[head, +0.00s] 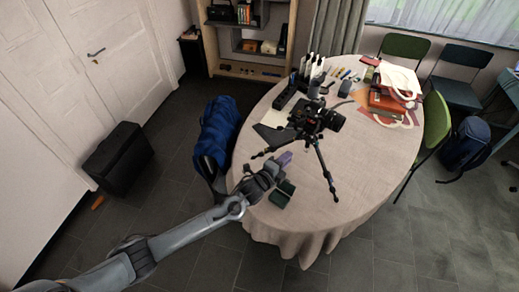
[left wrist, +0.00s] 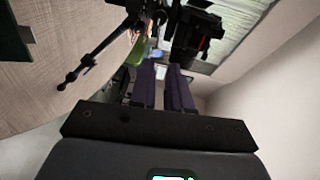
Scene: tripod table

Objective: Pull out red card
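I cannot make out a red card in either view. A small dark green flat object (head: 282,193) lies near the front edge of the round table (head: 350,190); part of a dark green thing also shows in the left wrist view (left wrist: 12,42) at the upper left. My left gripper (head: 285,159) is above the table's front left part, just beyond the green object. Its two dark purple fingers also show in the left wrist view (left wrist: 161,85), with a narrow gap and nothing visible between them. My right gripper is in neither view.
A black camera on a tripod (head: 318,118) stands mid-table, close beyond my left gripper. Red and white items (head: 390,95) lie at the far right of the table. A blue bag (head: 214,135) is left of the table. The front right tabletop is clear.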

